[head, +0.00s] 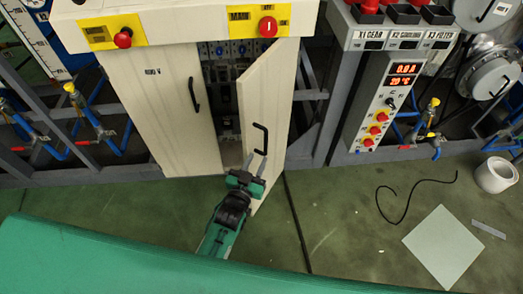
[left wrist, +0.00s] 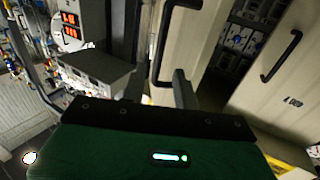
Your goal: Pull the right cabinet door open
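The cream right cabinet door (head: 268,95) stands partly open, its free edge swung out toward me. Its black handle (head: 262,138) is on the outer face; it also shows in the left wrist view (left wrist: 166,35). The left cabinet door (head: 160,110) is shut and has its own black handle (head: 195,95). My left gripper (head: 257,160) is at the lower end of the right door's handle. Its two fingers are apart, also in the left wrist view (left wrist: 158,80), with the handle's lower end close to them. I cannot tell whether they touch it. My right gripper is not in view.
Inside the cabinet, breakers (head: 235,50) show through the gap. A control box with a red display (head: 385,95) stands to the right. A green surface (head: 120,265) crosses the foreground. A black cable (head: 405,205), a pale square plate (head: 443,245) and a white roll (head: 496,175) lie on the right floor.

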